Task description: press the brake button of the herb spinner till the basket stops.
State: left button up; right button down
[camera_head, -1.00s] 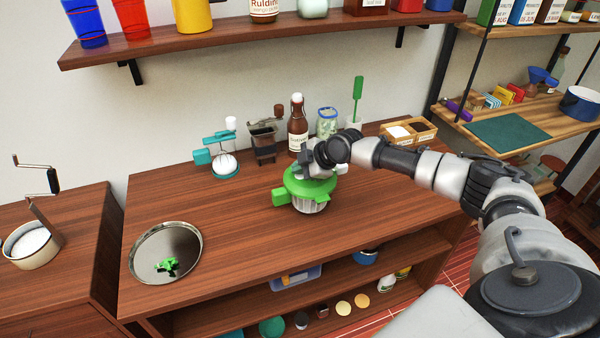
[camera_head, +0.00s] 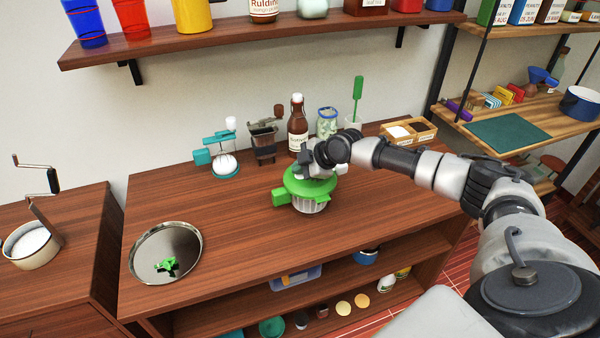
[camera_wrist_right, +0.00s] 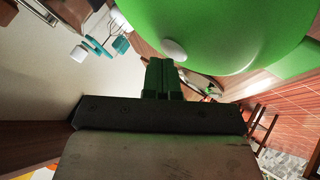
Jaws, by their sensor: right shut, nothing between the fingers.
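The herb spinner (camera_head: 297,187) stands on the wooden counter, with a green lid, a green side tab and a pale ribbed bowl. My right gripper (camera_head: 313,170) is over the lid, shut and empty, and hides part of the lid's top. In the right wrist view the green lid (camera_wrist_right: 225,25) fills the top, with a small pale oval button (camera_wrist_right: 173,50) on it. The shut fingertips (camera_wrist_right: 160,65) are close beside this button; I cannot tell whether they touch it. The basket inside is hidden, so I cannot tell whether it turns. My left gripper is out of view.
A round metal tray (camera_head: 140,262) with green herbs (camera_head: 167,266) lies at the left. Behind the spinner stand a teal-based device (camera_head: 226,170), a grinder (camera_head: 264,145), a brown bottle (camera_head: 297,130) and a jar (camera_head: 327,122). The counter's front middle is clear.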

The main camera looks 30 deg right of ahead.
aim_at(300, 176)
dwell(0.7)
jog(key=shift+r+p, duration=0.7)
jog(key=shift+r, duration=0.25)
jog(key=shift+r+p, duration=1.8)
jog(key=shift+r, duration=0.75)
